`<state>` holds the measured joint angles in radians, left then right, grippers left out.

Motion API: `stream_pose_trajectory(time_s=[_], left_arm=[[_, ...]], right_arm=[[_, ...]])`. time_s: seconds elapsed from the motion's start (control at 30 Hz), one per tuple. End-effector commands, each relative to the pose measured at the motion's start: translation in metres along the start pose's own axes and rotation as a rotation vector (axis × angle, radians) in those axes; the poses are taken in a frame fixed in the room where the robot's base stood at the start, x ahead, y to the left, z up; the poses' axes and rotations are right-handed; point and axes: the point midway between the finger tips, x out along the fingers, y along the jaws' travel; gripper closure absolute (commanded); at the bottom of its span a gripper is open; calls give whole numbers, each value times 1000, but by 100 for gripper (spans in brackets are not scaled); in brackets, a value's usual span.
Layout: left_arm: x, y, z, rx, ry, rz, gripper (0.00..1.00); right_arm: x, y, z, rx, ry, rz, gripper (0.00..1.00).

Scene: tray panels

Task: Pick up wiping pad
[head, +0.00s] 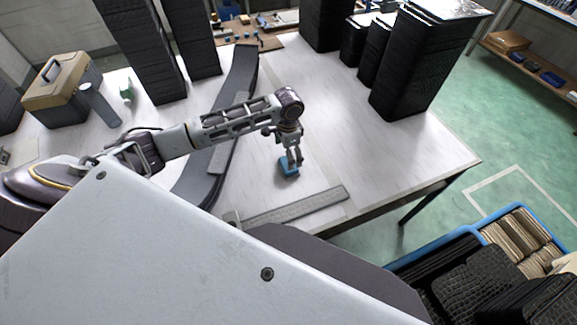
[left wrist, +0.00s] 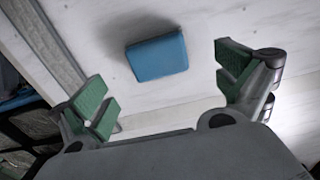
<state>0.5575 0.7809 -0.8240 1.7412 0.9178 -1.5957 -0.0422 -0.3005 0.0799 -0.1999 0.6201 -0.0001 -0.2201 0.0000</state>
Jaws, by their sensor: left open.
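The wiping pad is a small blue block (head: 288,168) lying on the white table. It also shows in the left wrist view (left wrist: 157,57), with a dark shadow beside it. My left gripper (head: 292,158) is right over the pad in the head view and partly covers it. In the left wrist view the left gripper (left wrist: 163,85) has its two green-padded fingers wide apart. The pad lies beyond the fingertips and between their lines, with nothing held. My right gripper is not in view.
A grey ruler-like strip (head: 297,206) lies near the table's front edge. A long dark curved panel (head: 205,180) lies left of the pad, under my arm. Tall black stacks (head: 415,65) stand at the back. A blue-rimmed crate (head: 515,207) is at lower right. White table right of the pad is clear.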

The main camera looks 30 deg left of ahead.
Motion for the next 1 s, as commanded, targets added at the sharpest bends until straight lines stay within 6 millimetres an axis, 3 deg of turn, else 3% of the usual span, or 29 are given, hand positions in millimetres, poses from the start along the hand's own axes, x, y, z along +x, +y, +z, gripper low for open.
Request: stream_pose_trajectory(time_s=[0.57, 1.0], left_arm=[[10, 1, 0, 0, -1, 1, 0], [53, 3, 0, 0, -1, 1, 0]], right_arm=[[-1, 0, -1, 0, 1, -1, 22], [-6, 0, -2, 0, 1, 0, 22]])
